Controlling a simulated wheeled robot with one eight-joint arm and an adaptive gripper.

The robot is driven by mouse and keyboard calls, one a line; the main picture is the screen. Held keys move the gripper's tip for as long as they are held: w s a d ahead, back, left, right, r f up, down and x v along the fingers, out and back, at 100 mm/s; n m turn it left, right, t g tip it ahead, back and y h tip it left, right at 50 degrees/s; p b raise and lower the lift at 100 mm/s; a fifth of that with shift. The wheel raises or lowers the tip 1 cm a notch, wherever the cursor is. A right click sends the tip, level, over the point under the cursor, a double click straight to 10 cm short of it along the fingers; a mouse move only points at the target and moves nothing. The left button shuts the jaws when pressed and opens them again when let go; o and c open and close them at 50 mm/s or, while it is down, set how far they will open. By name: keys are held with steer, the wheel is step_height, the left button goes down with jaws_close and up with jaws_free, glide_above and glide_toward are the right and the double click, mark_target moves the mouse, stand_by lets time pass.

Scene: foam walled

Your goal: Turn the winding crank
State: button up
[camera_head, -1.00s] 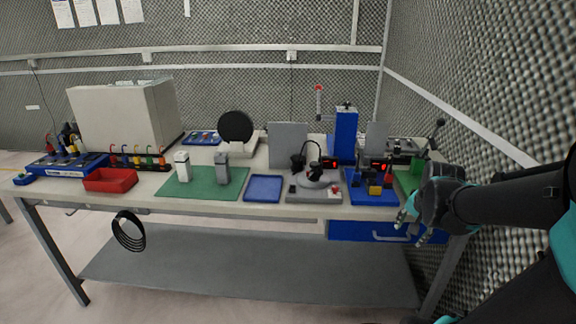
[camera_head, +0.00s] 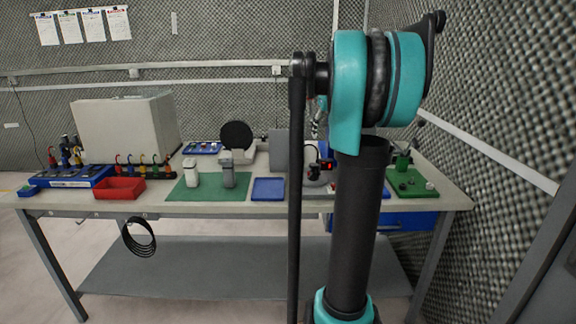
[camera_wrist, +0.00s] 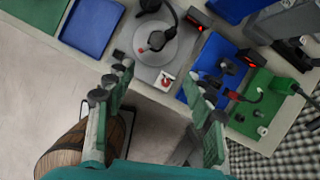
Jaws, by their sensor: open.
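A fixture on a green base (camera_head: 423,188) stands at the right end of the bench. A rod with a dark knob (camera_head: 418,124), which looks like the crank, rises behind my arm in the head view. I cannot tell which part there is the crank. My gripper (camera_wrist: 163,88) is open and empty, its fingers spread above the bench's front edge, apart from the green fixture. In the head view my arm hides it.
Left of the green fixture lie a blue-based device (camera_wrist: 214,62), a grey turntable device (camera_wrist: 165,48) and a blue tray (camera_head: 268,189). A red bin (camera_head: 119,188) and green mat (camera_head: 208,188) are further left. A foam wall (camera_head: 480,110) closes off the right side.

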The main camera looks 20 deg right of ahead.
glide_toward(314, 164)
steer(key=x, duration=0.8)
steer(key=shift+s+a+f, duration=0.1)
steer(key=shift+f, duration=0.1)
steer(key=shift+c, duration=0.5)
steer(key=c, duration=1)
steer(key=shift+c, duration=0.2)
steer(key=shift+n, duration=0.3)
